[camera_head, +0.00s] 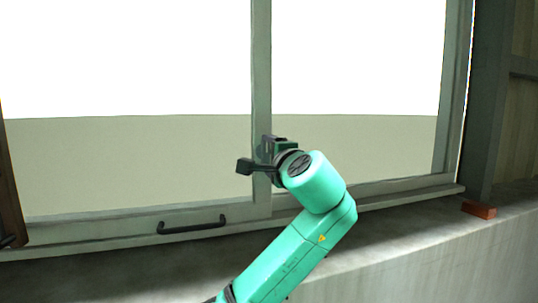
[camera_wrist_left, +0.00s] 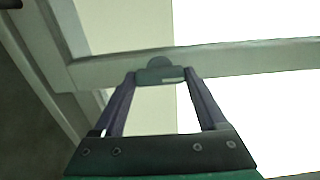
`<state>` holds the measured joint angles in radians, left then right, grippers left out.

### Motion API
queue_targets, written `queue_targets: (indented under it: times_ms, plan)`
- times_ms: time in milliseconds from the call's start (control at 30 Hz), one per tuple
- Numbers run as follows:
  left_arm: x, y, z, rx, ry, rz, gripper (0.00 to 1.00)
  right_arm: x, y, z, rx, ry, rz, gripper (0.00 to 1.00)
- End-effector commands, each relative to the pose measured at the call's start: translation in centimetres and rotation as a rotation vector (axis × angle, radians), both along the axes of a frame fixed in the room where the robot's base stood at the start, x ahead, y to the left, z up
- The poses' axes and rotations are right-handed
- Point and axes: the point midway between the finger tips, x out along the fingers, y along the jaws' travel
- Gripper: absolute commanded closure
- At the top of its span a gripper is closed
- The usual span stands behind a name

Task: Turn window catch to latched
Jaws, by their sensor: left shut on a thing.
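The window catch (camera_wrist_left: 158,74) shows in the left wrist view as a small grey-green piece with a rounded top, against the pale window bar. The two fingers of my left gripper (camera_wrist_left: 161,82) reach up to it, one on each side, and are shut on it. In the head view my left gripper (camera_head: 276,147) is at the window's middle upright, at the end of my teal arm. The gripper and wrist hide most of the catch there, so I cannot tell its exact angle. My right gripper is in neither view.
The grey-green window frame (camera_head: 262,70) has a middle upright between two bright panes. A black pull handle (camera_head: 192,227) is on the lower left rail. A reddish block (camera_head: 479,209) lies on the concrete sill (camera_head: 420,225) at the right. The sill is otherwise mostly bare.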

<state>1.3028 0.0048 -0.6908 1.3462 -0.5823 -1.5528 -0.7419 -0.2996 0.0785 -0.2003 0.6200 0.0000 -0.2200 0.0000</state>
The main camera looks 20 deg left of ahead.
Motion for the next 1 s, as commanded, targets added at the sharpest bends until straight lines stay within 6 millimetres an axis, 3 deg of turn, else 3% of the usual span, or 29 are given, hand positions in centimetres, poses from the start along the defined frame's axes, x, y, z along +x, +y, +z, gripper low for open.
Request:
queue_targets:
  times_ms: [267,300,367,700,867,1000]
  plan:
    - [-0.1,0.1,0.5,0.007,-0.011,0.001,0.81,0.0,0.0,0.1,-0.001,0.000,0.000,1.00]
    - [-0.1,0.1,0.6,0.007,-0.011,0.001,0.21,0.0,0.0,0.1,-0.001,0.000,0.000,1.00]
    - [-0.1,0.1,0.5,0.006,-0.010,0.001,0.00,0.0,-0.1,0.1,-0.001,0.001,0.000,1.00]
    - [-0.8,-0.5,0.0,0.004,-0.006,-0.002,0.00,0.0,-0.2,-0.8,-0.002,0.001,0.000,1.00]
    - [-3.9,-2.6,-0.5,0.001,-0.010,-0.006,0.00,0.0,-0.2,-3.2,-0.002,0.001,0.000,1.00]
    - [-7.6,-4.9,-0.6,0.002,-0.011,-0.006,0.00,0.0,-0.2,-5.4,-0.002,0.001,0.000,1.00]
